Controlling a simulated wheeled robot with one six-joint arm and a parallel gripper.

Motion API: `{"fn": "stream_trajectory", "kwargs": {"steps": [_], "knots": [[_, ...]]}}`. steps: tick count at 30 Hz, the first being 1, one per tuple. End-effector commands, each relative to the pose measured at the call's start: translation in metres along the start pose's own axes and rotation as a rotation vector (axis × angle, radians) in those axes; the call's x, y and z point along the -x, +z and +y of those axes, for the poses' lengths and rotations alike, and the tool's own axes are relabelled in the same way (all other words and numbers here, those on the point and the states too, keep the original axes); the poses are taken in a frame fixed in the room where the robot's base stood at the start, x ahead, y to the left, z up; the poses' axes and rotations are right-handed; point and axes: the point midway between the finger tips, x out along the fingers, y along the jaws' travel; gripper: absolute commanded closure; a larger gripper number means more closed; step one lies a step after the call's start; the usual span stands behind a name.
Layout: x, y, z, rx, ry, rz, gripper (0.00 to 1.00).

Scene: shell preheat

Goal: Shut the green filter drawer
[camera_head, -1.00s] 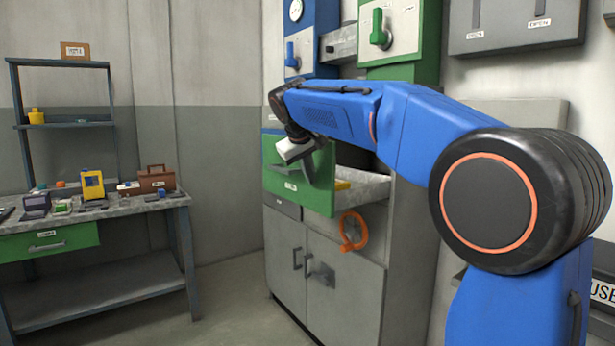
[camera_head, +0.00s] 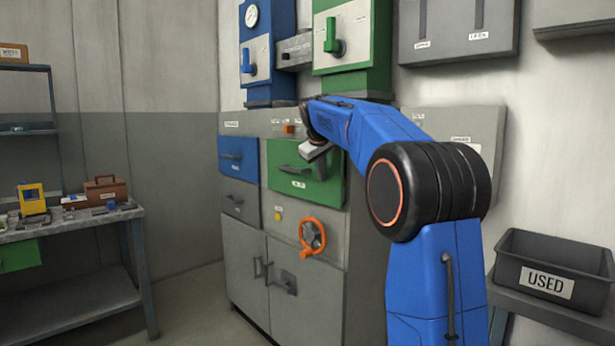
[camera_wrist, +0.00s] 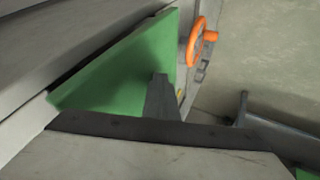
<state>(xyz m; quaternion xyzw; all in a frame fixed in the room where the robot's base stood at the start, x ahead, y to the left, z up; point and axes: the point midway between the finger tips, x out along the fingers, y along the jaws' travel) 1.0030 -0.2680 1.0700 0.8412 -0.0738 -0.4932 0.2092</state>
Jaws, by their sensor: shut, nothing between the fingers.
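The green filter drawer (camera_head: 318,188) is in the upper part of the grey cabinet in the head view. Its front looks flush or nearly flush with the cabinet face, and no open tray shows. In the wrist view its green front (camera_wrist: 120,80) fills the middle, with a dark line along its upper left edge. My gripper (camera_head: 306,160) is shut and empty in front of the drawer, near its upper middle. A dark finger shows against the green face in the wrist view; I cannot tell whether it touches.
A blue drawer (camera_head: 238,160) sits to the left, shut. An orange handwheel (camera_head: 312,236) sticks out below the green drawer. A workbench (camera_head: 75,222) stands at the left with several items. A black "USED" bin (camera_head: 550,265) is at the right. The floor between bench and cabinet is clear.

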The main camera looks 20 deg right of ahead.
Motion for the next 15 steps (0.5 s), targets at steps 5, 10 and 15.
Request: {"fn": "stream_trajectory", "kwargs": {"steps": [5,10,15], "knots": [[-0.011,0.0,0.019,-0.001,0.001,-0.001,1.0],[-0.015,0.0,0.027,0.0,0.001,0.0,1.0],[-0.015,0.0,0.03,0.0,0.003,0.001,1.0]]}}
